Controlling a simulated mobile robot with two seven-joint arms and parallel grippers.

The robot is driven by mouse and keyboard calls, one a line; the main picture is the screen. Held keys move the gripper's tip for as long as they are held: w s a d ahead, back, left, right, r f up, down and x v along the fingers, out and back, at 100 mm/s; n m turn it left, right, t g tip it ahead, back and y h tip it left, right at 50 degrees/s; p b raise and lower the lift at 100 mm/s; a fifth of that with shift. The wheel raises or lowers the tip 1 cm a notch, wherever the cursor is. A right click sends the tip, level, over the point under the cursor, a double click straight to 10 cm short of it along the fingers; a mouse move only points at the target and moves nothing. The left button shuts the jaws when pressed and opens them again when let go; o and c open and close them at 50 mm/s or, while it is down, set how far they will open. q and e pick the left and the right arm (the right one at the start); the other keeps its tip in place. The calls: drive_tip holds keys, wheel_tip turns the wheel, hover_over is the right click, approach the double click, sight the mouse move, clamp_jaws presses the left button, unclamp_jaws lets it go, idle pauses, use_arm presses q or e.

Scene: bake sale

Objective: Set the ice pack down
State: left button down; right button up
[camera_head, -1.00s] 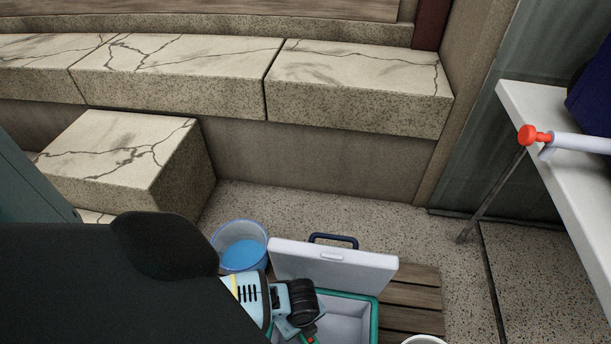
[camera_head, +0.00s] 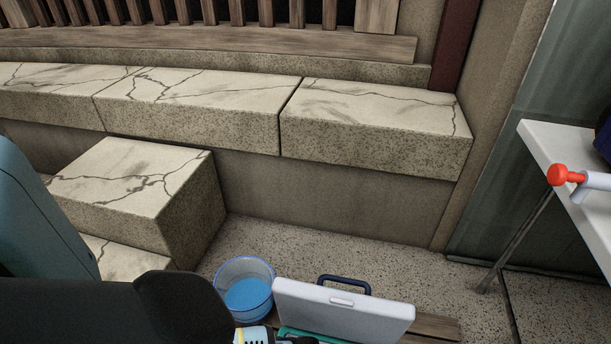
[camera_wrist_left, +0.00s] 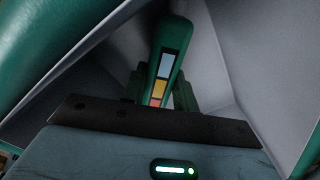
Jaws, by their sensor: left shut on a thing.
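In the left wrist view, my left gripper (camera_wrist_left: 158,98) is shut on the ice pack (camera_wrist_left: 172,62), a narrow dark green piece with white, yellow and red patches. It is held inside the green cooler (camera_wrist_left: 45,65), between pale grey inner walls. Whether the pack touches the cooler's floor cannot be told. In the head view, only the cooler's raised white lid (camera_head: 340,310) and a strip of its green rim show at the bottom edge. My left arm covers the lower left, and the fingers and pack are out of that view. My right gripper is not in view.
A clear bucket with blue contents (camera_head: 245,290) stands left of the cooler. Wooden slats (camera_head: 435,327) lie under and beside the cooler. Cracked stone blocks (camera_head: 375,115) line the back. A white table (camera_head: 560,150) stands at the right. The speckled floor between is clear.

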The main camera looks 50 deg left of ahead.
use_arm(q)
drive_tip(key=shift+f, duration=0.25)
drive_tip(key=c, duration=1.5)
unclamp_jaws()
drive_tip(key=shift+f, duration=0.1)
drive_tip(key=shift+c, duration=0.2)
drive_tip(key=o, duration=0.5)
drive_tip(key=shift+c, duration=0.2)
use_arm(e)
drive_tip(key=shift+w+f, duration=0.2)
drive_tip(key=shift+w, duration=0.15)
use_arm(q)
wheel_tip(320, 180, up, 13)
drive_tip(key=p, duration=0.6)
drive_tip(key=shift+f, duration=0.15)
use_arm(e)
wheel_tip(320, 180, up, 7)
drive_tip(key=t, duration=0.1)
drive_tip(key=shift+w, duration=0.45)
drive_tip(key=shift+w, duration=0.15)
